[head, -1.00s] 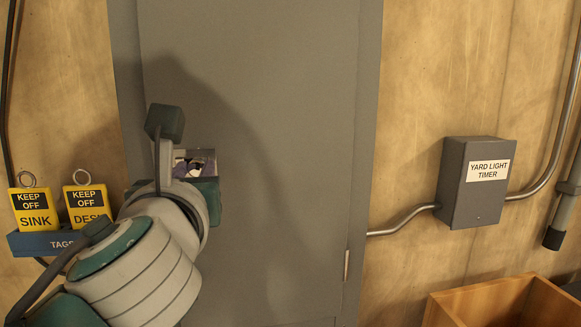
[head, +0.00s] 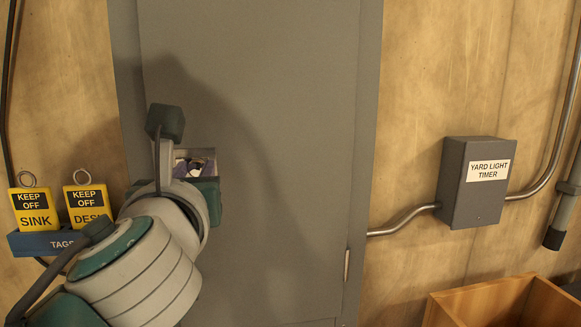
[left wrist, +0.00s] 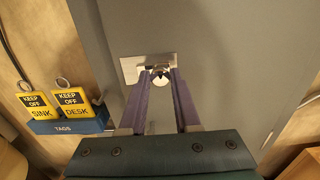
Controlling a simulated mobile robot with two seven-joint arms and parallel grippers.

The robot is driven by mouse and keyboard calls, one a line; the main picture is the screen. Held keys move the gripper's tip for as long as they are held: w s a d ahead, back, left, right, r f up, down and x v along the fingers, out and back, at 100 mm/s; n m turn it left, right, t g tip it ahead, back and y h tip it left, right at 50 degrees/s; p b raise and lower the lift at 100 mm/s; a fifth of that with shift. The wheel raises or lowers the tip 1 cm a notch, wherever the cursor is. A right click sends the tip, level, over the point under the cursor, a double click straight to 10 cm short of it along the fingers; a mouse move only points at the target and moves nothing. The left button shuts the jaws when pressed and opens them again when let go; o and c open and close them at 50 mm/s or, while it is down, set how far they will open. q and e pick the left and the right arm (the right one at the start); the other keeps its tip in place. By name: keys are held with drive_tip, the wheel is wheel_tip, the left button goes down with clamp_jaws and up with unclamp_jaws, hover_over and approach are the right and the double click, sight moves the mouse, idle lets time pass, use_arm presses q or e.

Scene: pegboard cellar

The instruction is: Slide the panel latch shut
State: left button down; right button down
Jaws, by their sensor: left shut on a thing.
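The panel is a tall grey door (head: 290,110) in the middle of the head view, and it looks closed in its frame. Its latch has a shiny metal plate (left wrist: 129,68) with a small round knob (left wrist: 160,79), seen in the left wrist view. My left gripper (left wrist: 160,75) has its two purple fingers on either side of the knob and is shut on it. In the head view my left gripper (head: 192,163) is at the door's left side, and my wrist hides most of the latch. My right gripper is out of view.
A blue tag holder (head: 32,243) with yellow SINK (head: 35,211) and DESK (head: 88,205) tags is on the wall left of the door. A grey timer box (head: 470,205) with metal conduit is on the right wall. A wooden crate (head: 480,306) stands at lower right.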

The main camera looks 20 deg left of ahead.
sight(175, 162)
use_arm(q)
drive_tip(key=s+a+p, duration=0.1)
drive_tip(key=a+p, duration=0.1)
drive_tip(key=a, duration=0.1)
drive_tip(key=shift+s+r, duration=0.1)
drive_tip(key=shift+s, duration=0.3)
drive_tip(key=c, duration=0.6)
unclamp_jaws()
drive_tip(key=shift+c, duration=0.2)
